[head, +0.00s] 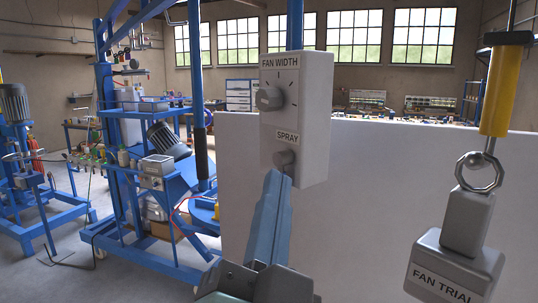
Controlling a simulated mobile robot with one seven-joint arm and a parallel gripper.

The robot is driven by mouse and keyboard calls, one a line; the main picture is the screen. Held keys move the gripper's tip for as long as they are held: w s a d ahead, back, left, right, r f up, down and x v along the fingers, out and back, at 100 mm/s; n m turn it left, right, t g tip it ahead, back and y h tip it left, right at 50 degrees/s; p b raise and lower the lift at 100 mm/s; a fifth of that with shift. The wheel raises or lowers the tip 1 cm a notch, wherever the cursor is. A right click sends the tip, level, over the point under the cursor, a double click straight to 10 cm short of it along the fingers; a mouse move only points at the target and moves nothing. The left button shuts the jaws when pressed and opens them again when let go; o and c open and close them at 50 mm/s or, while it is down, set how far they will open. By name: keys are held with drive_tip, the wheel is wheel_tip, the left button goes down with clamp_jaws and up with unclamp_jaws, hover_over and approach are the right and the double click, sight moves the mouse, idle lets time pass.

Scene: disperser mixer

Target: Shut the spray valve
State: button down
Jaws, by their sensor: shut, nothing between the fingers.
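A pale grey control box in the head view carries a FAN WIDTH dial (270,98) with tick marks at its upper part. Below it, under the label SPRAY, is a small grey round knob, the spray valve (284,159). My gripper (279,178) points up at this knob from below, with its blue fingers together and empty. The fingertips overlap the knob's lower edge in the picture. I cannot tell whether they touch it. The knob's lower part is partly hidden, and no mark on it shows its setting.
A large white panel (380,200) stands behind the box. At right, a FAN TRIAL block (455,265) hangs by a metal ring from a yellow-handled rod (505,90). Blue-framed machines (150,180) stand at left on the floor. Room lies open between box and block.

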drive_tip(key=s+f+m+g+h+p, duration=0.2)
drive_tip(key=s+f+m+g+p, duration=0.2)
drive_tip(key=m+p, duration=0.8)
drive_tip(key=shift+s+f+g+p, duration=0.25)
drive_tip(key=shift+g+p, duration=0.65)
drive_tip(key=shift+p, duration=1.35)
drive_tip(key=shift+w+d, duration=0.15)
drive_tip(key=b+x, duration=0.3)
drive_tip(key=x, duration=0.1)
drive_tip(key=a+b+x, duration=0.1)
drive_tip(key=b+x, duration=0.6)
drive_tip(key=shift+w+a+r+b, duration=0.3)
drive_tip(key=shift+w+b, duration=0.05)
drive_tip(key=shift+w, duration=0.25)
drive_tip(key=shift+w+a+f, duration=0.15)
drive_tip(key=shift+w+a, duration=0.15)
drive_tip(key=shift+w, duration=0.2)
